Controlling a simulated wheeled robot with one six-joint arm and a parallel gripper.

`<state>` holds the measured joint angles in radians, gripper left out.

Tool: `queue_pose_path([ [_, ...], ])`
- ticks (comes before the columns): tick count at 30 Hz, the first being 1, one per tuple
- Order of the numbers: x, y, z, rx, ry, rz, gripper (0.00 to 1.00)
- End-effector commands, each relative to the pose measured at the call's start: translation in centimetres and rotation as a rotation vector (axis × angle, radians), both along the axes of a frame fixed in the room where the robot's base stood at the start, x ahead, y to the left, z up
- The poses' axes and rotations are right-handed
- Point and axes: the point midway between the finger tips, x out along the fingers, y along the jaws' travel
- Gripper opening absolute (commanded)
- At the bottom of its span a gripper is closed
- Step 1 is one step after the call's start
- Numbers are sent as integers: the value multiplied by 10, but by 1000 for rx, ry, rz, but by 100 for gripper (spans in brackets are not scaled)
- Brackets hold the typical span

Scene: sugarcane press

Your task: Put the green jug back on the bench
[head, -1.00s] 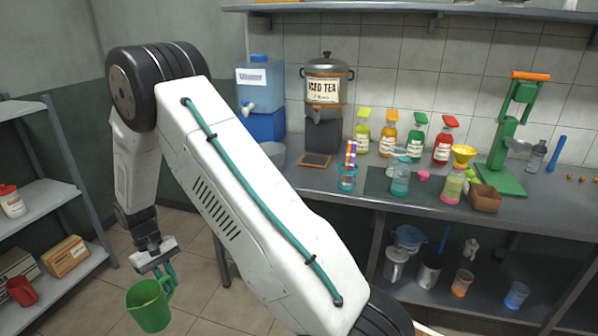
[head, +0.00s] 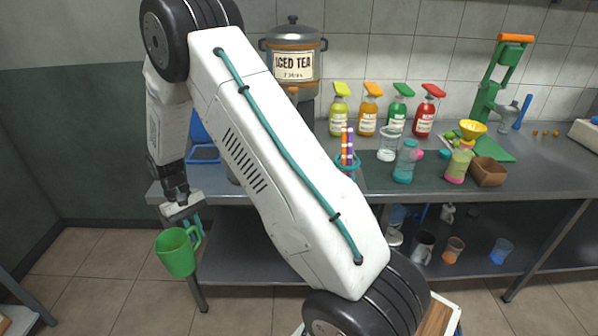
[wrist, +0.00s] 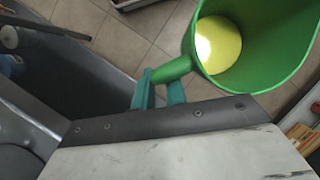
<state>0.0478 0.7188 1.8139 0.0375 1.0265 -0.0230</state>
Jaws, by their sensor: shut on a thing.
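The green jug (head: 176,253) hangs from my gripper (head: 190,226) in the head view, in front of the bench's left end and below its top. My gripper's teal fingers are shut on the jug's handle. In the wrist view the jug (wrist: 270,75) is at the upper right, with its open mouth showing and a pale yellow round area inside. The gripper (wrist: 158,88) shows there with its fingers at the handle. The jug is slightly tilted. The grey metal bench (head: 265,207) runs along the wall, and my arm hides part of its left side.
Cups sit on the shelf below. Floor (head: 110,270) is clear at left.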

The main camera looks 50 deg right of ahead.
Motion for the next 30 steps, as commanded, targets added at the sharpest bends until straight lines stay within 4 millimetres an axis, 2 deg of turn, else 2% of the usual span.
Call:
queue_pose_path([
  [8,-13,-83,39,-2,-8,-273,0],
  [15,-50,-154,76,-8,-21,-711,0],
  [21,-84,-195,100,-15,-33,-1138,0],
  [26,-112,-220,113,-22,-37,-1514,0],
  [30,-135,-238,123,-27,-37,-1882,0],
])
